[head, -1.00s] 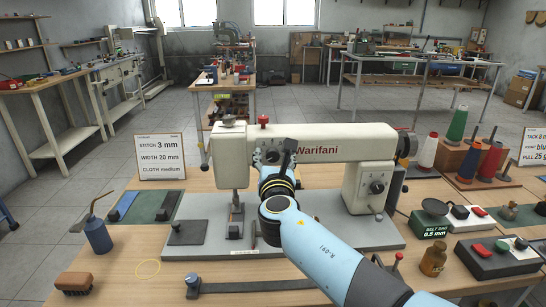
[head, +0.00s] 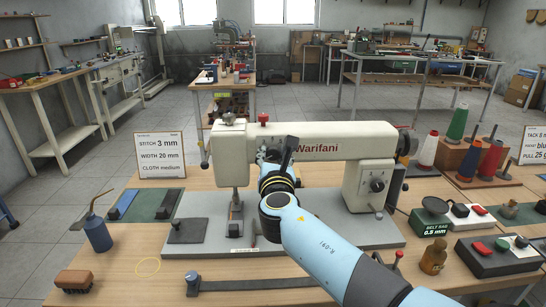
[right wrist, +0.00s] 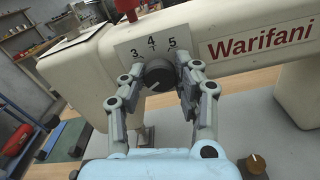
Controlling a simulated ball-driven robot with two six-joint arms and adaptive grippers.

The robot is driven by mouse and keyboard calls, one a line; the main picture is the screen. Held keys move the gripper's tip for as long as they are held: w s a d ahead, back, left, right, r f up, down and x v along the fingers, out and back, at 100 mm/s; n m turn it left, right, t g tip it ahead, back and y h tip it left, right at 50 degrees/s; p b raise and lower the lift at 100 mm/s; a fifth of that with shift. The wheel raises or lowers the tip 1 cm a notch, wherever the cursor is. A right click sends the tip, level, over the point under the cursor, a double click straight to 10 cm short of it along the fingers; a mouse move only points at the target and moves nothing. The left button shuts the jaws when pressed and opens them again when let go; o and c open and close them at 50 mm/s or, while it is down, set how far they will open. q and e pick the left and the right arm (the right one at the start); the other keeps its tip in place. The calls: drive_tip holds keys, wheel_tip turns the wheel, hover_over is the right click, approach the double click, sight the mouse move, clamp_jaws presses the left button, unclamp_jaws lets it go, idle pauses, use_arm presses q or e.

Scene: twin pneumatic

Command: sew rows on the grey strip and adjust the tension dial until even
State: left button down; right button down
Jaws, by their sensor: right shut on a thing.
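The cream sewing machine (head: 320,142) marked Warifani stands on a grey bed plate (head: 340,228). Its dark round tension dial (right wrist: 158,75) sits on the head below a scale plate showing 3, 4 and 5. My right gripper (right wrist: 163,80) is shut on the dial, one finger on each side; in the head view the gripper (head: 272,157) mostly hides it. I cannot tell the exact setting. A flat dark grey piece (head: 189,231), perhaps the grey strip, lies on the bed left of the presser foot (head: 236,212). My left gripper is not in view.
A card (head: 160,156) reads stitch 3 mm, width 20 mm, cloth medium. Thread cones (head: 457,124) and a control box (head: 490,256) stand at the right. A blue oil can (head: 96,232) and a brush (head: 74,281) are at the left. A dark bar (head: 250,285) lies in front.

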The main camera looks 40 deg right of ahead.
drive_tip(key=m+b, duration=0.2)
drive_tip(key=m, duration=0.1)
drive_tip(key=shift+f+b, duration=0.2)
drive_tip(key=shift+b, duration=0.1)
drive_tip(key=shift+r+m+b, duration=0.1)
drive_tip(key=shift+m+b, duration=1.4)
drive_tip(key=shift+m, duration=0.7)
drive_tip(key=c, duration=0.9)
unclamp_jaws()
drive_tip(key=shift+c, duration=0.2)
drive_tip(key=shift+s, duration=0.15)
drive_tip(key=v, duration=0.7)
